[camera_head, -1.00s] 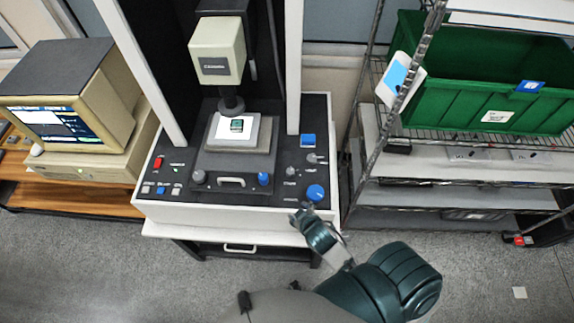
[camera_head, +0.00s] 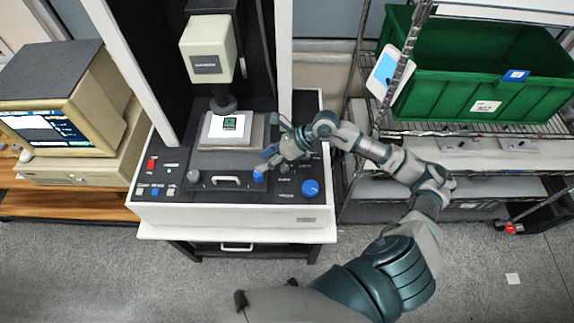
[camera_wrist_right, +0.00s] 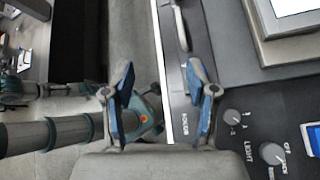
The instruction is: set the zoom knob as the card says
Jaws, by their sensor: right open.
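The console (camera_head: 235,212) of the measuring machine carries several knobs. I cannot tell from the lettering which is the zoom knob. My right gripper (camera_head: 271,146) is open and empty above the console's right half, close to the smaller blue knob. In the right wrist view its fingers (camera_wrist_right: 160,100) are apart, with a grey knob (camera_wrist_right: 232,116) and a second knob (camera_wrist_right: 272,153) to their right. A blue-and-white card (camera_head: 388,71) hangs on the rack; its writing is unreadable.
A white sheet with a small dark green part lies on the stage (camera_head: 206,143) under the grey head (camera_head: 208,50). A beige computer (camera_head: 75,95) stands at left. A wire rack with a green bin (camera_head: 480,85) stands at right, beside my right arm.

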